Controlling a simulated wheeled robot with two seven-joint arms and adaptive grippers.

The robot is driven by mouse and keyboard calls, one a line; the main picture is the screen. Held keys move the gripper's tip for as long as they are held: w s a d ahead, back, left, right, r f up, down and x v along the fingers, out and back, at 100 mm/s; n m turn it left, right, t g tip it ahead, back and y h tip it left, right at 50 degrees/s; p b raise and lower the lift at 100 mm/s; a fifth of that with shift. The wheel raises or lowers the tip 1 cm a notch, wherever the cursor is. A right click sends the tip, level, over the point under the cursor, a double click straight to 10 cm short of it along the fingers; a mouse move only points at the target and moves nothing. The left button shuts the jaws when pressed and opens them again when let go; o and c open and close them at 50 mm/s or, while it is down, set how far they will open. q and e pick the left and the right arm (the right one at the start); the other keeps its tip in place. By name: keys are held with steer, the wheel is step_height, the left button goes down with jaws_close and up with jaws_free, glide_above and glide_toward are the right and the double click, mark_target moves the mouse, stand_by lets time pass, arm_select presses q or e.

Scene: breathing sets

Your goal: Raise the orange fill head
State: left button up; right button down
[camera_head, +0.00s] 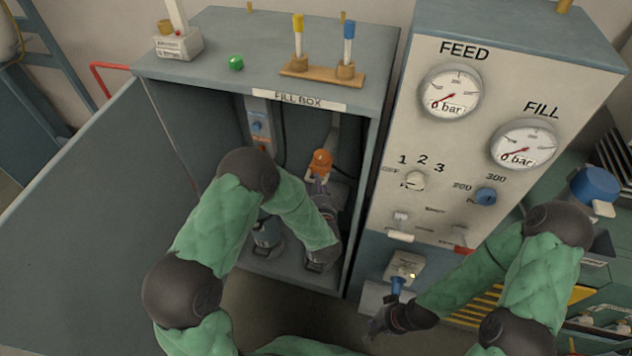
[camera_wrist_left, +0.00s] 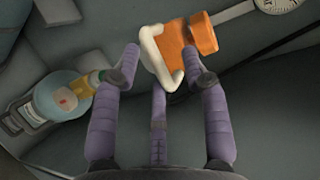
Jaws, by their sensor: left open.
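The orange fill head (camera_head: 321,161) is inside the open fill box, on the right side. It also shows in the left wrist view (camera_wrist_left: 180,48), with a white loop-shaped handle (camera_wrist_left: 156,58) in front of it. My left gripper (camera_head: 318,184) reaches into the box just below the fill head.
The fill box (camera_head: 165,75) has its door (camera_head: 95,190) swung open to the left. A cylinder (camera_wrist_left: 55,97) with a yellow-green top stands beside my left gripper. The gauge panel (camera_head: 400,130) bounds the right side. A green knob (camera_head: 236,62) and a wooden stand (camera_head: 320,73) sit on top.

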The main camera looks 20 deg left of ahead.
arm_select(q)
steer(key=v, duration=0.9)
steer(key=shift+s, duration=0.3)
steer(key=shift+d+r, duration=0.1)
steer(key=s+f+n+g+h, duration=0.2)
steer(key=f+n+g+h, duration=0.15)
steer(key=f, duration=0.35)
steer(key=s+f+n+g+h, duration=0.2)
steer(key=f+n+g, duration=0.15)
steer(key=f, duration=0.35)
steer(key=s+d+f+n+g+h, duration=0.1)
steer(key=s+f+n+g+h, duration=0.1)
steer(key=s+n, duration=0.3)
steer(key=s+d+f+n+g+h, duration=0.1)
steer(key=s+f+n+g, duration=0.4)
steer(key=s, duration=0.7)
steer(key=shift+d+f+g+h, duration=0.3)
steer(key=shift+d+f+h, duration=0.05)
steer(key=shift+h, duration=0.3)
